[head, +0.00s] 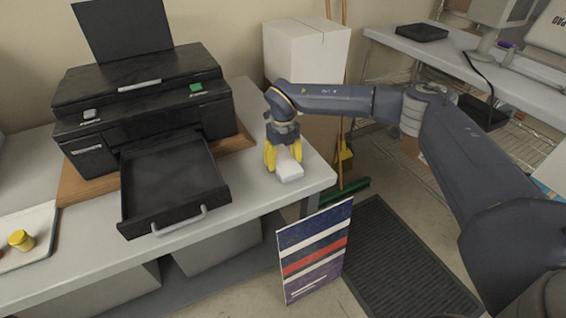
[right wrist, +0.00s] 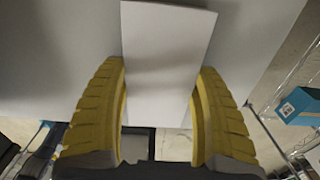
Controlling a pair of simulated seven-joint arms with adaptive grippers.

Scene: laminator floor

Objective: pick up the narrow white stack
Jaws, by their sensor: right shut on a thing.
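The narrow white stack (head: 289,171) is at the right end of the grey table, near its front right corner. My right gripper (head: 284,157) reaches down over it with yellow fingers on either side. In the right wrist view the white stack (right wrist: 168,60) lies between the two yellow fingers of the right gripper (right wrist: 160,110), which are shut on it. I cannot tell whether the stack is resting on the table or slightly lifted. My left gripper is not in view.
A black printer (head: 145,110) with its tray pulled out stands on a wooden board left of the stack. A white tray (head: 40,215) with a yellow jar (head: 21,240) is at far left. A white box (head: 306,55) stands behind. A striped sign (head: 314,250) leans below the table.

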